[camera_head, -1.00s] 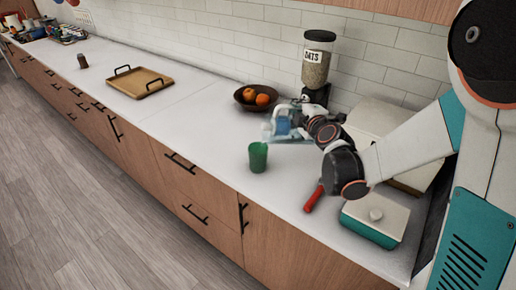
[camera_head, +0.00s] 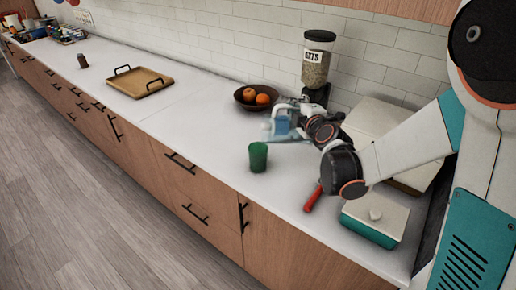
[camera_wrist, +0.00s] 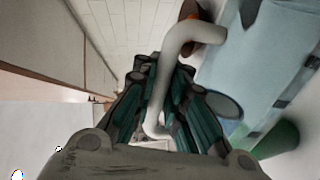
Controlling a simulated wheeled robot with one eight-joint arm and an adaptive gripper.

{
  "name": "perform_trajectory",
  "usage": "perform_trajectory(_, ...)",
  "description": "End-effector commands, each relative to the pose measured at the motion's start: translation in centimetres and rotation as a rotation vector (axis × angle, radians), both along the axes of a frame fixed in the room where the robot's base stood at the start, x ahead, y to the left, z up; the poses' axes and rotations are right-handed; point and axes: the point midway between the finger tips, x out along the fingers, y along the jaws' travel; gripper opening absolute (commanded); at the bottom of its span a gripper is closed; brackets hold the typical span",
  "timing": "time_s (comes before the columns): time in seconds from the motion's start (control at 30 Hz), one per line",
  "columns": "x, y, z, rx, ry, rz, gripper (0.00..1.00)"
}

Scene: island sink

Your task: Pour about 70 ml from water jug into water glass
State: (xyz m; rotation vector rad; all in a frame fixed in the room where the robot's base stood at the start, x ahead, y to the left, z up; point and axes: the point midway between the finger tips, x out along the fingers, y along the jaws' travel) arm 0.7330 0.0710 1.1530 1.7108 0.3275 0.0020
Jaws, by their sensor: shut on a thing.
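The water glass is a green tumbler (camera_head: 258,157) standing upright on the white counter. The water jug (camera_head: 282,126) is a pale blue, see-through jug held above the counter, just above and to the right of the glass. My gripper (camera_head: 300,121) is shut on the jug's handle. In the wrist view the pale handle (camera_wrist: 180,60) passes between my fingers (camera_wrist: 160,110), and the blue jug body (camera_wrist: 245,70) fills the right side. The green glass (camera_wrist: 279,140) shows partly behind the jug there. The jug looks tilted toward the glass; I cannot make out a stream or the water levels.
A fruit bowl (camera_head: 245,103) and an oats dispenser (camera_head: 317,65) stand behind the jug. A red-handled thing (camera_head: 313,198) and a teal box with a white lid (camera_head: 376,217) lie to the right. A wooden tray (camera_head: 140,82) is farther left; the counter between is clear.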

Motion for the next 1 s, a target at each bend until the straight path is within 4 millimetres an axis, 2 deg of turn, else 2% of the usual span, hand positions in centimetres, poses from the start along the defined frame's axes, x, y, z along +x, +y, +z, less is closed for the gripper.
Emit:
perform_trajectory(0.2,0.0,-0.1,0.0,0.002,0.0,-0.002,0.0)
perform_trajectory(0.43,0.7,-3.9,-2.2,0.16,0.027,-0.007,0.0)
perform_trajectory(0.53,0.9,-4.6,-4.0,0.259,0.046,-0.003,0.0)
perform_trajectory(0.77,0.9,-4.9,-4.1,0.311,0.057,-0.001,0.0)
perform_trajectory(1.0,1.1,-5.7,-5.6,0.402,0.075,0.0,0.0)
